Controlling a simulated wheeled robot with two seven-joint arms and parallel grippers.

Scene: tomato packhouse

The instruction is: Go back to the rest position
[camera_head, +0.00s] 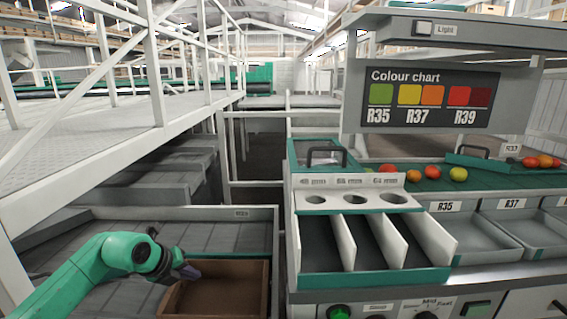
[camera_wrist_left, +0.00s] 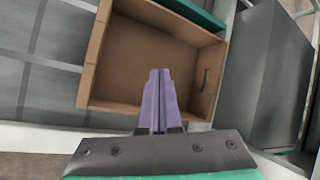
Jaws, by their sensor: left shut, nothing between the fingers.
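My left gripper (camera_head: 189,272) comes in from the lower left on a green arm, over the left edge of a brown open box. In the left wrist view its two purple fingers (camera_wrist_left: 159,88) are together with nothing between them, in front of the box's inside. The brown box (camera_head: 262,292) looks empty in the part that shows; in the left wrist view its wall (camera_wrist_left: 97,72) and a slot in one end show. Whether the fingertips touch the box cannot be told. My right gripper is in neither view.
A grey sorter with three open lanes and round holes (camera_head: 354,198) stands right of the box. Several tomatoes lie on a green belt (camera_head: 437,184) behind grey trays (camera_head: 470,236). A colour chart (camera_head: 430,97) hangs above. White railings (camera_head: 158,75) rise at the left.

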